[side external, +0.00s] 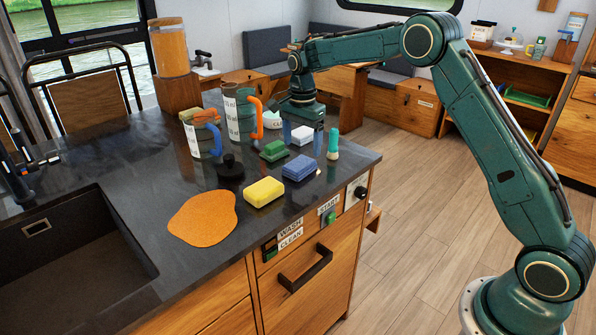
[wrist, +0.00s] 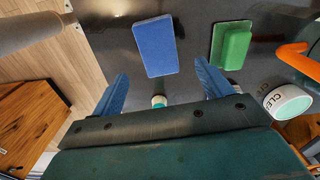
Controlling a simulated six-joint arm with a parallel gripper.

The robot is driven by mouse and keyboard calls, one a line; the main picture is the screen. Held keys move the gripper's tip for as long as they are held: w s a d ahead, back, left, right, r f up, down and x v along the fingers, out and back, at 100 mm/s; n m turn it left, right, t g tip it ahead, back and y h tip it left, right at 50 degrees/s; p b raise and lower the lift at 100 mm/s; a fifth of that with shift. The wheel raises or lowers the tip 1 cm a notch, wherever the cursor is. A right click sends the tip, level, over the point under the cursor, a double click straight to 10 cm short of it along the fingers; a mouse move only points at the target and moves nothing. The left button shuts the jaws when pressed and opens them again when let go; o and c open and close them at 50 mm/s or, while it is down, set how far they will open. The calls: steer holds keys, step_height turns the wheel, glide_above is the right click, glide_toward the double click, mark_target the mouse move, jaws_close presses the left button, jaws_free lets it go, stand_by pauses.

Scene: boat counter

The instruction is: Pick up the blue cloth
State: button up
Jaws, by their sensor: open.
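The blue cloth (side external: 300,168) looks like a thick folded block, lying flat on the dark counter near its right edge. In the wrist view the blue cloth (wrist: 155,47) shows whole, ahead of the space between the fingertips. My gripper (side external: 302,140) is open above the counter, behind the blue cloth and apart from it. In the wrist view both blue fingers of my gripper (wrist: 161,72) are spread, with no cloth between them.
A green block (side external: 273,151) and a yellow sponge (side external: 264,192) lie close by. A teal bottle (side external: 333,143) stands near the counter edge. Mugs with blue and orange handles (side external: 238,118), a black lidded item (side external: 230,168), and an orange cloth (side external: 202,217) lie leftward.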

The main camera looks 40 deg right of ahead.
mark_target(301, 162)
steer(key=shift+f, duration=0.45)
steer(key=shift+s+a+f, duration=0.1)
steer(key=shift+f, duration=2.5)
steer(key=c, duration=1.1)
steer(key=shift+o, duration=0.2)
steer(key=shift+r, duration=0.15)
step_height(301, 162, up, 20)
